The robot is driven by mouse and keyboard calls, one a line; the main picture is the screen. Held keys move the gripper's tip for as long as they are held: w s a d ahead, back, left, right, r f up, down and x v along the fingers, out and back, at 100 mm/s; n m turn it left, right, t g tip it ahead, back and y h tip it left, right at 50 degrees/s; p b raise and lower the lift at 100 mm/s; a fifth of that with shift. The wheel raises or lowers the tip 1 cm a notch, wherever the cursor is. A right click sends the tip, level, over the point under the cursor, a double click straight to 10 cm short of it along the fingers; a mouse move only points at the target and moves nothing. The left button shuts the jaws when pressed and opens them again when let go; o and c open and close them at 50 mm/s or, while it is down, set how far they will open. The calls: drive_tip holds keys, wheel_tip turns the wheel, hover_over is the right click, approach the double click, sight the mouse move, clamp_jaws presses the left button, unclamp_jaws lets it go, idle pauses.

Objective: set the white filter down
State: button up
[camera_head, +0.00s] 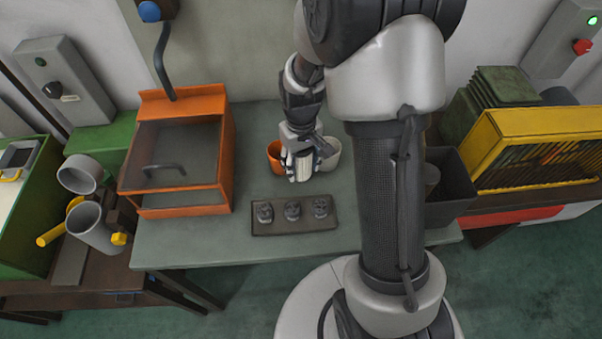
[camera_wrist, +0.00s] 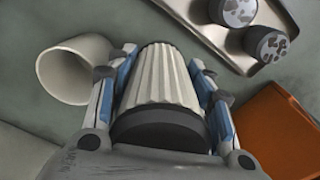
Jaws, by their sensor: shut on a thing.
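The white filter (camera_wrist: 160,78) is a ribbed white cylinder with a dark end cap. It sits between the two fingers of my gripper (camera_wrist: 160,85) in the wrist view, and the gripper is shut on it. I cannot tell whether the filter touches the table.
A dark tray (camera_head: 292,228) with three dark round parts lies in front. An orange box with a clear lid (camera_head: 175,155) stands left. Bare table lies between box and tray.

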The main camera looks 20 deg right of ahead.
sight(301, 173)
drive_tip(key=shift+f+b, duration=0.6)
drive_tip(key=shift+f, duration=1.4)
drive_tip(key=shift+f, duration=0.25)
drive_tip(key=o, duration=1.1)
drive_tip(key=shift+r, duration=0.1)
